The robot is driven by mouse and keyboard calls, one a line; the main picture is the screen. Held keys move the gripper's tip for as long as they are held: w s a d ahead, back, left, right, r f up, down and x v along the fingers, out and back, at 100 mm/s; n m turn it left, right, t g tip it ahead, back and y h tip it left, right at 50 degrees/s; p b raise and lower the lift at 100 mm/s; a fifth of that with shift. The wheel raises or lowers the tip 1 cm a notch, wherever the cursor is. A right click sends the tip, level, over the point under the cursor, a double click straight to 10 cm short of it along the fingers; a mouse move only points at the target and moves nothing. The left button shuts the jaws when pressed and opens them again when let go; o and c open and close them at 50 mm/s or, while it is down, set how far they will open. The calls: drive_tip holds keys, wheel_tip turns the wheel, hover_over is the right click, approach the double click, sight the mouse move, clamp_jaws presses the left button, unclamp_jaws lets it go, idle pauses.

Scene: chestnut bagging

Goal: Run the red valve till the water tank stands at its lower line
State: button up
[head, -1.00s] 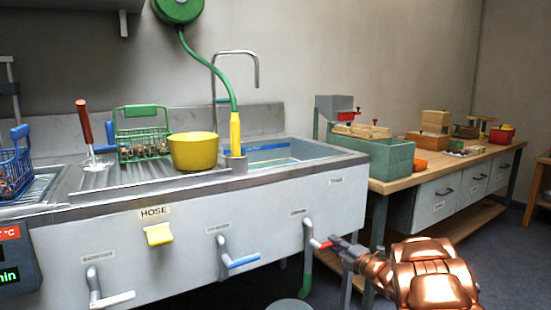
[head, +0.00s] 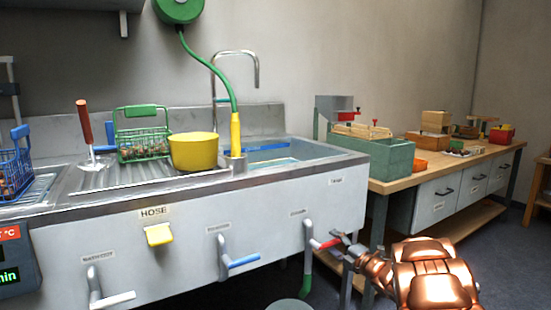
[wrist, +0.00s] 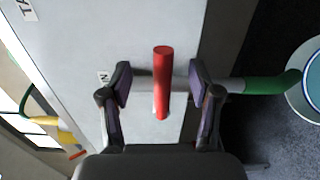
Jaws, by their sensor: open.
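The red valve handle (head: 328,243) sits on a grey pipe at the front of the sink unit, under a small label. In the wrist view the red handle (wrist: 163,80) stands between my two fingers, with a gap on each side. My gripper (head: 343,241) is open around it; the fingers (wrist: 160,85) also show in the wrist view. The water tank (head: 285,153) is the basin at the right end of the unit. Blue shows inside it, but its lines and the exact water level are too small to read.
A blue-handled valve (head: 243,261) and a white-handled valve (head: 112,299) are to the left. A yellow hose lever (head: 159,234) is on the front panel. A green pipe end (head: 307,286) hangs above a round bucket (head: 289,306). A wooden workbench (head: 440,165) stands to the right.

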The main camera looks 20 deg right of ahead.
drive_tip(key=b+v, duration=0.1)
drive_tip(key=v, duration=0.8)
drive_tip(key=shift+b, duration=0.3)
idle(0.3)
wheel_tip(320, 180, up, 14)
drive_tip(key=d+m+g+h+p, duration=0.25)
drive_tip(key=m+h+p, duration=0.45)
drive_tip(key=p, duration=0.5)
drive_tip(key=s+a+r+m+g+h+p, duration=0.3)
drive_tip(key=s+r+m+g+p, duration=0.3)
drive_tip(key=r+p, duration=0.35)
drive_tip(key=s+a+r+m+g+y+p, duration=0.2)
drive_tip(key=s+a+r+p, duration=0.3)
drive_tip(key=s, duration=0.7)
drive_tip(key=s+a+r+m+g+y+p, duration=0.2)
drive_tip(key=s+a+r+g+p, duration=0.3)
drive_tip(key=s+a+p, duration=0.4)
drive_tip(key=s+a+r+m+g+y+p, duration=0.2)
drive_tip(key=s+a+r+m+g+p, duration=0.2)
drive_tip(key=s+a, duration=1)
drive_tip(key=s+r+p, duration=0.1)
drive_tip(key=s+p, duration=0.1)
drive_tip(key=s, duration=0.1)
drive_tip(key=shift+a+r+p, duration=0.25)
drive_tip(key=shift+r+p, duration=0.05)
drive_tip(key=shift+p, duration=0.1)
